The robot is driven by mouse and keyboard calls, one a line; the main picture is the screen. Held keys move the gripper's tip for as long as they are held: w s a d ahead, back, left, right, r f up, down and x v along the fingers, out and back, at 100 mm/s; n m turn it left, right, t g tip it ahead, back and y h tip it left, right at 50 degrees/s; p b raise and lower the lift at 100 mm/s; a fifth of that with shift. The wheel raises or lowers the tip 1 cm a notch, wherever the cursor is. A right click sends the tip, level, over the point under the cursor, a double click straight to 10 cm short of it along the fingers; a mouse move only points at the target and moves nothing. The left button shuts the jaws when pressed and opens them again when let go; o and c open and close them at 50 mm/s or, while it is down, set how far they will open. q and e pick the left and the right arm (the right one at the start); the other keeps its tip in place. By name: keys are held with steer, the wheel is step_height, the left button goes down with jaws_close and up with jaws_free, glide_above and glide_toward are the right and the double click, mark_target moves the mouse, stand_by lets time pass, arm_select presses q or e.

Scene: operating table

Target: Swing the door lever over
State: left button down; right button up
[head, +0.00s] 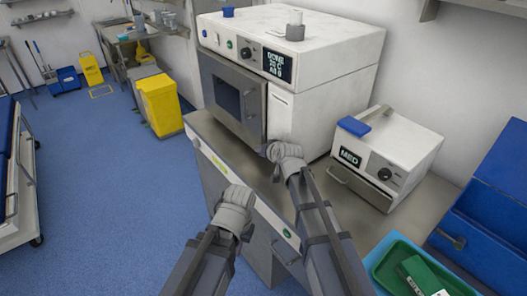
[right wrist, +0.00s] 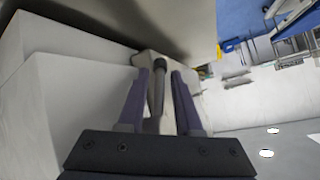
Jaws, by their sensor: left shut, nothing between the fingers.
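The steel door (head: 230,95) of the large white oven (head: 330,50) is closed against its front, with a dark window. In the right wrist view a dark, slim lever (right wrist: 159,92) stands between the two spread fingers of my right gripper (right wrist: 162,95). It is nearer the left finger, with a gap on the right side. In the head view my right gripper (head: 284,153) is at the lower right of the door and hides the lever's spot. My left gripper (head: 236,198) is shut and empty in front of the counter, apart from the door.
A smaller white device (head: 390,160) marked MED stands right of the oven on the counter (head: 340,205). A green tray (head: 410,270) and blue bins (head: 495,225) are at the lower right. A yellow bin (head: 160,105) stands left. The blue floor is open at left.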

steer(key=p+v, duration=0.4)
steer(key=v, duration=0.3)
steer(key=shift+s+r, duration=0.2)
steer(key=shift+s, duration=0.15)
steer(key=shift+d, duration=0.1)
